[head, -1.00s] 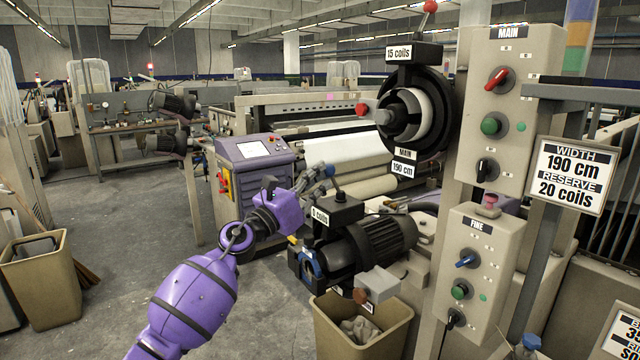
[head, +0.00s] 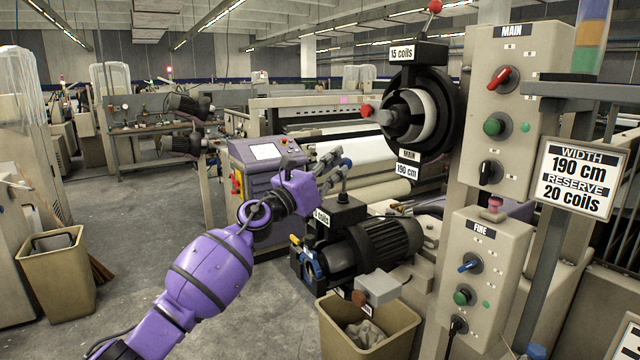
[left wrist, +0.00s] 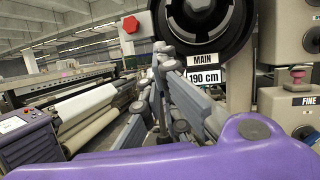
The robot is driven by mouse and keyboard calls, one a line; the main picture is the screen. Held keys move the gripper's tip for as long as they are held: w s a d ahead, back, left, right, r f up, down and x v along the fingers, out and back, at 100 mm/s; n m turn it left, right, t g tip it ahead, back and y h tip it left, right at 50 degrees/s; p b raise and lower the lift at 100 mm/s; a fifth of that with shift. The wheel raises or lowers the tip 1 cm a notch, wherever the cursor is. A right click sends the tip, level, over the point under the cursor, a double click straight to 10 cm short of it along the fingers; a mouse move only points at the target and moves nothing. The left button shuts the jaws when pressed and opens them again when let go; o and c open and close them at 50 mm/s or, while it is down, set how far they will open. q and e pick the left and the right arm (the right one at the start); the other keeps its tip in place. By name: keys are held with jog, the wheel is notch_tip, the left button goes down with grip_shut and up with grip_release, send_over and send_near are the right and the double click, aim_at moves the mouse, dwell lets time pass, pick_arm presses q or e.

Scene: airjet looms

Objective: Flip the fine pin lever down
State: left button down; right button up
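My right gripper is out of view.
The main feeder (head: 422,112) hangs above and right of my gripper, with a red-knobbed lever on top. The MAIN (head: 512,110) and FINE (head: 483,275) control boxes stand at the right. A bin (head: 368,335) is below the fine feeder. The purple console (head: 265,165) stands behind my arm.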

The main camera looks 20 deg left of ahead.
aim_at(350, 161)
pick_arm(q)
jog(key=shift+d+b+x, duration=0.15)
jog(key=shift+b+x, duration=0.15)
jog(key=shift+x, duration=0.7)
jog(key=shift+d+b+x, duration=0.2)
jog(key=shift+b+x, duration=0.05)
jog(key=shift+x, duration=0.7)
jog(key=shift+w+d+f, duration=0.35)
jog(key=shift+w+d, duration=0.05)
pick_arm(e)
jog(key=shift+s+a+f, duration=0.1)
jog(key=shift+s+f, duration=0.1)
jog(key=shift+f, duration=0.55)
pick_arm(q)
jog(key=shift+a+r, duration=0.1)
jog(key=shift+s+a+r, duration=0.1)
jog(key=shift+r, duration=0.15)
jog(key=s+a+r+p, duration=0.3)
jog(key=s+r+p, duration=0.1)
jog(key=s+r, duration=0.4)
jog(key=shift+s+a+r, duration=0.3)
jog(key=shift+s, duration=0.55)
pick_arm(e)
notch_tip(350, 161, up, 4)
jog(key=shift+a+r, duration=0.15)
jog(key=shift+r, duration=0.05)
pick_arm(q)
jog(key=shift+w, duration=0.1)
jog(key=shift+r, duration=0.1)
